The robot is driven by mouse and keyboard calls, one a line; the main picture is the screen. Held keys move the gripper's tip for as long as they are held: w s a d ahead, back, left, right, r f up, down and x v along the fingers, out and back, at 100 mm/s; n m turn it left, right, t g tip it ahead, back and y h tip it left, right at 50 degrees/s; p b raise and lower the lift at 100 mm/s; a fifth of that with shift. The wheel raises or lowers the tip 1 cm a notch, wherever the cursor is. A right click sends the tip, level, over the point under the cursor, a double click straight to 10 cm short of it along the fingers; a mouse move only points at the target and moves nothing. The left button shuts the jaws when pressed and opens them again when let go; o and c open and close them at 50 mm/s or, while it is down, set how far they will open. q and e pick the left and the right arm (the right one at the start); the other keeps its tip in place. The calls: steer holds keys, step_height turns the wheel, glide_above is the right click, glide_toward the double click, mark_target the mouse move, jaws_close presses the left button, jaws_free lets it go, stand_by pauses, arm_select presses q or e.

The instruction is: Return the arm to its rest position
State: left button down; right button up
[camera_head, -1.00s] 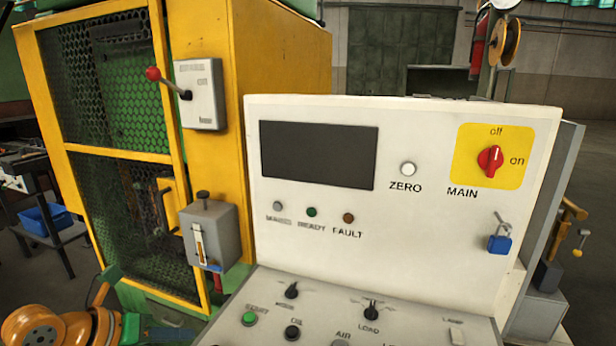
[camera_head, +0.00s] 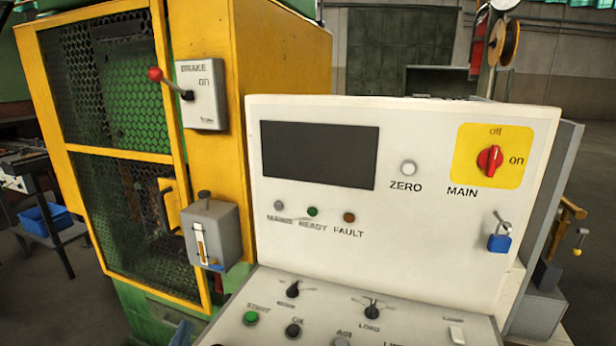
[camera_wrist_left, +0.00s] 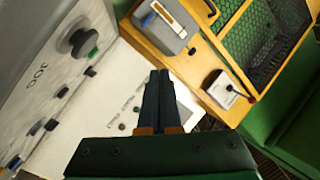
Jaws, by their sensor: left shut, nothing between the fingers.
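My left gripper (camera_head: 181,334) shows only as a small dark tip at the bottom edge of the head view, left of the control panel's lower deck. In the left wrist view its two dark fingers (camera_wrist_left: 159,76) lie together, shut and empty, in front of the white panel face. Its green body fills the bottom of that view. The rest of my left arm is outside the head view. My right gripper is in neither view.
The white control panel (camera_head: 430,245) stands close in front, with a red main switch (camera_head: 490,159) and blue padlock (camera_head: 499,243). Left of it is a yellow mesh-guarded machine (camera_head: 240,60) with a brake lever box (camera_head: 202,110) and grey latch box (camera_head: 212,235). Floor shows at far left.

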arm_select(q)
steer(key=s+f+n+g+y, duration=0.1)
steer(key=s+f+n+g, duration=0.45)
steer(key=f, duration=0.65)
steer(key=s+d+f+g+h, duration=0.2)
steer(key=s+f+g, duration=0.2)
steer(key=s, duration=0.4)
steer(key=s+d+f+g+h, duration=0.1)
steer(key=s+d+f+g, duration=0.3)
steer(key=s, duration=0.5)
step_height(320, 180, down, 16)
steer(key=s+a+g, duration=0.1)
steer(key=g, duration=0.1)
steer(key=s+a+f+g, duration=0.1)
steer(key=s+a+f, duration=0.1)
steer(key=s+f, duration=0.9)
steer(key=shift+s+a, duration=0.3)
steer(key=shift+s, duration=0.35)
steer(key=shift+m, duration=0.25)
